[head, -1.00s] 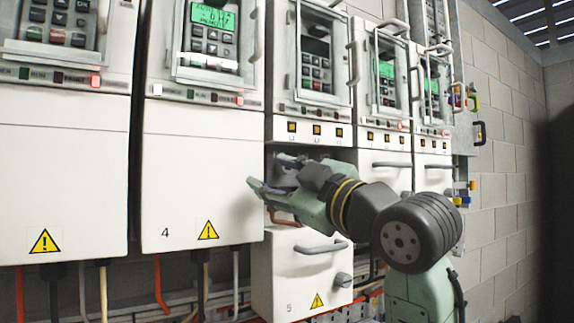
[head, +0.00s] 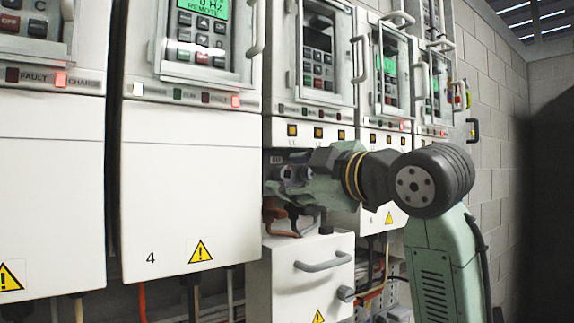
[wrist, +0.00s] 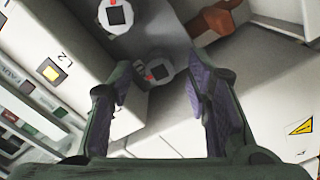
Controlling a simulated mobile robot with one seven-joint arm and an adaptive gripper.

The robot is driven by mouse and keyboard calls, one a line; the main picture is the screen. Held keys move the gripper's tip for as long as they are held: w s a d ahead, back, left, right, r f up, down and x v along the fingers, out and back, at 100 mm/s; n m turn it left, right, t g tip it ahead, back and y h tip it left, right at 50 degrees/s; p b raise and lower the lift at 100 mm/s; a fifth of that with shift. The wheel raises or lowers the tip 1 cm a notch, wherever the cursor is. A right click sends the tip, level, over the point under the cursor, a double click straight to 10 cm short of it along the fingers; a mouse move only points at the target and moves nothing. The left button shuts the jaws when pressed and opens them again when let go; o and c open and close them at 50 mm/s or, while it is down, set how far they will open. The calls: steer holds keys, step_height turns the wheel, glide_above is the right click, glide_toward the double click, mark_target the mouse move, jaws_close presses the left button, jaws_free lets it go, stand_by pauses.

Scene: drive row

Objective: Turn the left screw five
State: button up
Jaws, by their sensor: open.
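Drive five's lower compartment is open, with its white cover (head: 305,270) dropped down and hanging below it. My gripper (head: 285,175) is at this opening, pointing left into it. In the wrist view my gripper (wrist: 158,85) is open, with one finger on each side and nothing held. A second similar screw head (wrist: 117,15) is farther up the picture. I cannot tell which is the left screw. Contact with the fingers is not clear.
Drive four's closed white cover (head: 190,190) stands directly left of the opening. A brown cable end (wrist: 215,25) lies beyond the right finger in the wrist view. A grey handle (head: 322,262) sticks out from the lowered cover. A lamp marked L2 (wrist: 50,69) is at left.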

steer(key=shift+x, duration=0.95)
steer(key=shift+c, duration=0.2)
jaws_close()
